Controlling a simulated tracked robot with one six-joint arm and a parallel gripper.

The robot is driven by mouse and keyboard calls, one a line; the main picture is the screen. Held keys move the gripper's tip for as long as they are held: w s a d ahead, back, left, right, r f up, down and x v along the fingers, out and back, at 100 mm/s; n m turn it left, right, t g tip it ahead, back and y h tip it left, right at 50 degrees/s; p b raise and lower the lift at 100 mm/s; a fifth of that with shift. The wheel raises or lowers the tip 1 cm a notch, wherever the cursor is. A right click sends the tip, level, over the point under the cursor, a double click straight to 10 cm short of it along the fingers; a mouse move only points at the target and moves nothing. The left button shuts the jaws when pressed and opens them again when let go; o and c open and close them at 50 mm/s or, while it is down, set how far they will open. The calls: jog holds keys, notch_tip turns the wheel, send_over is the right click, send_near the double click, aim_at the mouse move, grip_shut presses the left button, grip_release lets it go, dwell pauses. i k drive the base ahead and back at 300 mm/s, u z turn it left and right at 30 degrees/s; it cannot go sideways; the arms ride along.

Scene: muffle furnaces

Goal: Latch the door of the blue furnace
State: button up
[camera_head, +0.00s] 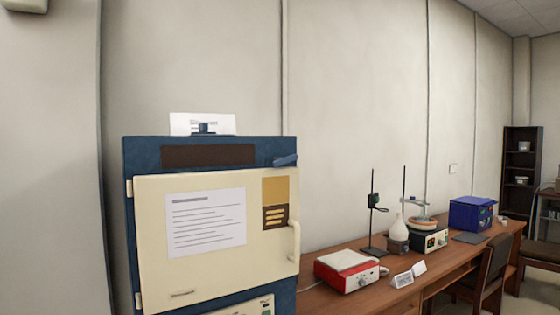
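The blue furnace (128,165) stands at the left in the head view, with its lower part cut off by the frame edge. Its cream door (155,265) covers the front, with hinges on the left side. The door looks closed or nearly closed; I cannot tell if a small gap remains. A pale handle (294,242) is on the door's right edge. A blue latch lever (285,160) sticks out at the furnace's upper right corner, above the door. My gripper is not in view.
A wooden bench (390,300) runs to the right of the furnace. It bears a red and white hot plate (346,270), a stand (373,215), a flask (398,232) and a blue box (470,214). A chair (492,268) stands at the bench. A dark shelf (521,170) is at the far right.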

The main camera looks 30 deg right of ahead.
aim_at(282, 161)
jog(key=i, duration=0.85)
jog(key=z, duration=0.05)
